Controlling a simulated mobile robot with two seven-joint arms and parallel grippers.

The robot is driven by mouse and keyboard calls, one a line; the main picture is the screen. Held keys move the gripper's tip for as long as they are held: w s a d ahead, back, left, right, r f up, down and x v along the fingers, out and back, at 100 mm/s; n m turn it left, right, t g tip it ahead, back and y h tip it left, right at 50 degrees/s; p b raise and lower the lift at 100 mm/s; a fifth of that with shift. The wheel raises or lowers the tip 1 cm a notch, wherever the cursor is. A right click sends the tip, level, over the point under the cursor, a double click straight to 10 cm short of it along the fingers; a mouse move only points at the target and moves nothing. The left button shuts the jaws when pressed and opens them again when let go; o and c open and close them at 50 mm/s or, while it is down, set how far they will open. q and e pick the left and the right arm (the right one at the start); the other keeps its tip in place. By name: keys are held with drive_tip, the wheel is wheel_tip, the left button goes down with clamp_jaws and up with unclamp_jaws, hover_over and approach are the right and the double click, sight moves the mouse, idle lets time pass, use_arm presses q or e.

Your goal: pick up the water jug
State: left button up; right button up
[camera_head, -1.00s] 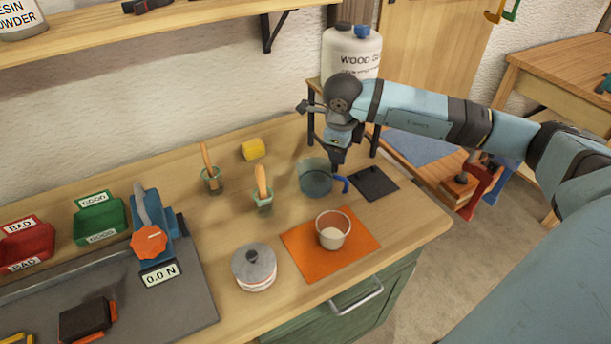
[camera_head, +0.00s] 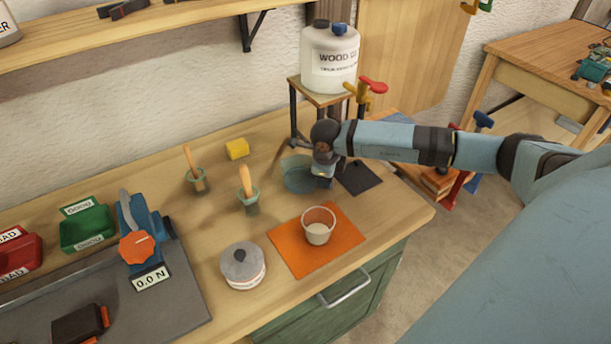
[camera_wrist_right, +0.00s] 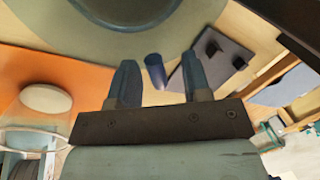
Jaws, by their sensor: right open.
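The water jug (camera_head: 297,176) is a see-through blue-green vessel standing on the workbench, left of the dark pad. My right gripper (camera_head: 323,182) is low at the jug's right side and covers its handle in the head view. In the right wrist view the jug's round body (camera_wrist_right: 125,25) fills the top. Its blue handle (camera_wrist_right: 154,68) shows between the two spread fingers of the right gripper (camera_wrist_right: 160,68), with a gap on each side. The right gripper is open and holds nothing. My left gripper is not in view.
An orange mat (camera_head: 289,256) with a cup (camera_head: 318,226) lies in front of the jug. A brush pot (camera_head: 248,197) stands left. The dark pad (camera_head: 360,177) lies right, near the bench edge. A wood glue container (camera_head: 329,62) stands on a raised stand behind.

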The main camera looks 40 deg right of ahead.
drive_tip(key=shift+f, duration=0.1)
drive_tip(key=c, duration=0.8)
clamp_jaws()
